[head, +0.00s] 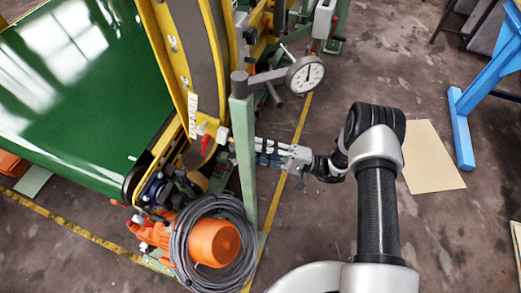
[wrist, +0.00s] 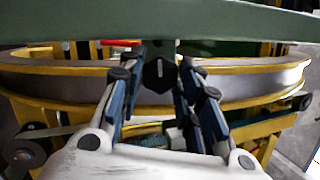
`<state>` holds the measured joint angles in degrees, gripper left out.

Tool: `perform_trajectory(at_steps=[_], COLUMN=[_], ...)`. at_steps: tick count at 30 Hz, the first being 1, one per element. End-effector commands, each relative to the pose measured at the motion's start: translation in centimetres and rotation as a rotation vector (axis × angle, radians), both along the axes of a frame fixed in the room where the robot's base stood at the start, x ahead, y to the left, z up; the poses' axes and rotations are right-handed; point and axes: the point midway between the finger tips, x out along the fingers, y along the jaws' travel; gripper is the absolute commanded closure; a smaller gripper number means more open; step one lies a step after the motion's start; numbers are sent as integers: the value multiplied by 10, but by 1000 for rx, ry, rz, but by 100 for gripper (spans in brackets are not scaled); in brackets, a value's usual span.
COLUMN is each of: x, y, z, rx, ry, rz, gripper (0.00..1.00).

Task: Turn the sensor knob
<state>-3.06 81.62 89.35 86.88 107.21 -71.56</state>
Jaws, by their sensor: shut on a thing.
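The sensor knob (wrist: 159,76) is a black faceted knob with a pale mark on its face. In the wrist view it sits between the two fingers of my gripper (wrist: 161,66), below a green bar. My gripper is shut on it, one finger at each side. In the head view my gripper (head: 259,149) reaches left from my arm to the green upright post (head: 243,155). The knob cannot be made out there, and the post stands at the fingertips.
A coiled grey cable (head: 181,244) and orange motor (head: 213,243) stand below. A green belt (head: 80,90) is at left. A blue stand (head: 462,130) is at right; floor between is mostly open.

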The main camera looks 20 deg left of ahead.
Motion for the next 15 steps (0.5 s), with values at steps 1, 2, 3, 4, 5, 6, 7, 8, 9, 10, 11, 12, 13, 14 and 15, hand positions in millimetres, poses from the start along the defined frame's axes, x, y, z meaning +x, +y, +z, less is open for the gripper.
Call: perform_trajectory(at_steps=[1, 2, 3, 4, 5, 6, 7, 8, 9, 10, 11, 12, 13, 14, 15], x=[0, 0, 0, 0, 0, 0, 0, 0, 0, 0, 0, 0, 0, 0, 0], y=[0, 0, 0, 0, 0, 0, 0, 0, 0, 0, 0, 0, 0, 0, 0], z=[0, 0, 0, 0, 0, 0, 0, 0, 0, 0, 0, 0, 0, 0, 0], rx=[0, 0, 0, 0, 0, 0, 0, 0, 1, 1, 1, 1, 0, 0, 0], ry=[5, 5, 5, 5, 4, 4, 4, 4, 3, 3, 3, 3, 3, 3, 3], rz=[1, 1, 1, 1, 1, 1, 1, 1, 1, 1, 1, 1, 1, 1, 1], gripper=[92, 92, 92, 92, 92, 92, 92, 92, 65, 63, 61, 59, 57, 55, 52])
